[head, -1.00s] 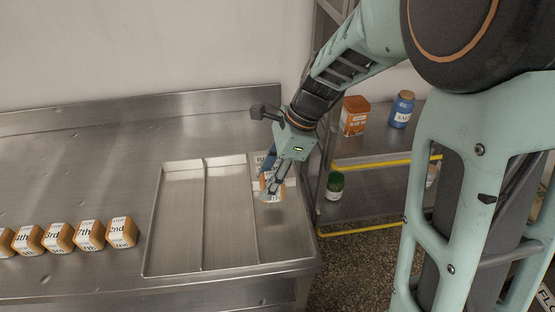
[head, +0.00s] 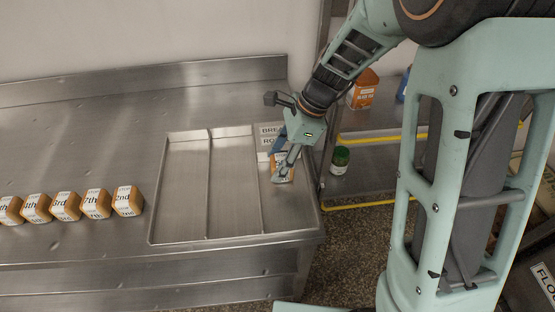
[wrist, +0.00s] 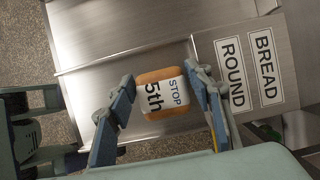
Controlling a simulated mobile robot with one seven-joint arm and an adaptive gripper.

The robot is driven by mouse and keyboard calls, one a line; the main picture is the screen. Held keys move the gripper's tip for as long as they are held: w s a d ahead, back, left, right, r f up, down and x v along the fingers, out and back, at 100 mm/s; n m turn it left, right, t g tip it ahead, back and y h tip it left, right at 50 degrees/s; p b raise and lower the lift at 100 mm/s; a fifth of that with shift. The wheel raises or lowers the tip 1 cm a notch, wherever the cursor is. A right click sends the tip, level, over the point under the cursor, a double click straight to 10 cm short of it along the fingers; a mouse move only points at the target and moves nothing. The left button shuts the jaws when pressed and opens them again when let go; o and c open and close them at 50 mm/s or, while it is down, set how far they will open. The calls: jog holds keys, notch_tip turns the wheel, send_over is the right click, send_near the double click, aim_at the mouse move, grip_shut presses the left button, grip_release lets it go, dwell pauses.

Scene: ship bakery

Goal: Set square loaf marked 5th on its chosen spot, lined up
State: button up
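The square loaf marked 5th (wrist: 165,93) is brown with a white "STOP 5th" label. In the head view the loaf (head: 284,171) is partly hidden by my gripper (head: 284,172). It is over the right-hand part of the sectioned metal tray (head: 182,238), just in front of the signs "BREAD" and "ROUND" (head: 271,130). In the wrist view, the signs (wrist: 262,65) are right of the loaf, which looks slightly tilted against them. I cannot tell whether it touches the tray.
A row of several similar loaves, including 2nd (head: 127,200), 7th (head: 97,203) and 3rd (head: 66,206), stands left on the metal counter (head: 90,140). The left tray sections are empty. A shelf at right holds an orange container (head: 364,90) and a green-lidded jar (head: 340,160).

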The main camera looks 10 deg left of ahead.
jog(key=shift+w+d+r, duration=0.1)
jog(key=shift+r, duration=0.4)
jog(key=p+v, duration=0.1)
jog(key=v, duration=1)
jog(key=shift+d, duration=0.2)
jog(key=shift+r, duration=0.1)
